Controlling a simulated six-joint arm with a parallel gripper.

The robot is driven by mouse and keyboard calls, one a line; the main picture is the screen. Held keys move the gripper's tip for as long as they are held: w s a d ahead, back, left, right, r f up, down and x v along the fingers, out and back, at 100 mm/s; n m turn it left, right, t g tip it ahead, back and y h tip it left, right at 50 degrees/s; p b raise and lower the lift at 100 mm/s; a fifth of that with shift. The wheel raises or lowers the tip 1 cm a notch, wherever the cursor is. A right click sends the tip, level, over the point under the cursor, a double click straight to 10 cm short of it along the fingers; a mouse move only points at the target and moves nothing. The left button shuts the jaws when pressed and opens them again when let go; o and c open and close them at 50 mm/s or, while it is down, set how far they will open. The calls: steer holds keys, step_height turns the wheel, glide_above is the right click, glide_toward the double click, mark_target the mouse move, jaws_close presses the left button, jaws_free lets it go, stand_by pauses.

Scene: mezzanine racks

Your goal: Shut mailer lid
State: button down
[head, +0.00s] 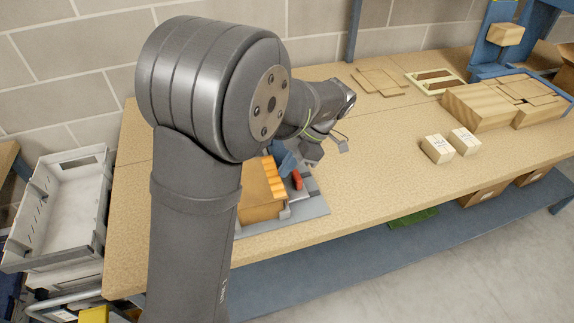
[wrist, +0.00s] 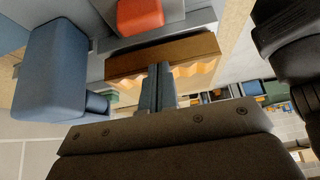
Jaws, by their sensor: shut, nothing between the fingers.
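The cardboard mailer (head: 260,193) sits in a grey fixture (head: 312,205) on the bench, partly hidden behind my arm. A strip with an orange, wavy edge runs along its right side. In the wrist view a brown cardboard panel (wrist: 190,50) with a wavy edge lies just beyond my fingertips. My gripper (wrist: 157,72) is shut and empty, its tips at or very near this panel; contact is unclear. In the head view my gripper (head: 312,153) is above the fixture's right side. How far the lid is open is hidden.
A blue block (wrist: 50,70) and a red block (wrist: 140,15) on the fixture are close to my gripper. Two small boxes (head: 437,149), wooden blocks (head: 478,107) and flat cardboard (head: 380,80) lie to the right. A grey crate (head: 62,205) stands left. The bench's front middle is clear.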

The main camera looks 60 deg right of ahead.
steer(key=shift+r, duration=0.1)
steer(key=shift+r, duration=1.05)
steer(key=v, duration=1.2)
steer(key=shift+s+d, duration=0.25)
steer(key=shift+s, duration=0.05)
steer(key=shift+f, duration=0.1)
steer(key=x, duration=1.3)
steer(key=shift+w+a, duration=0.1)
steer(key=shift+w, duration=0.05)
steer(key=shift+f, duration=0.5)
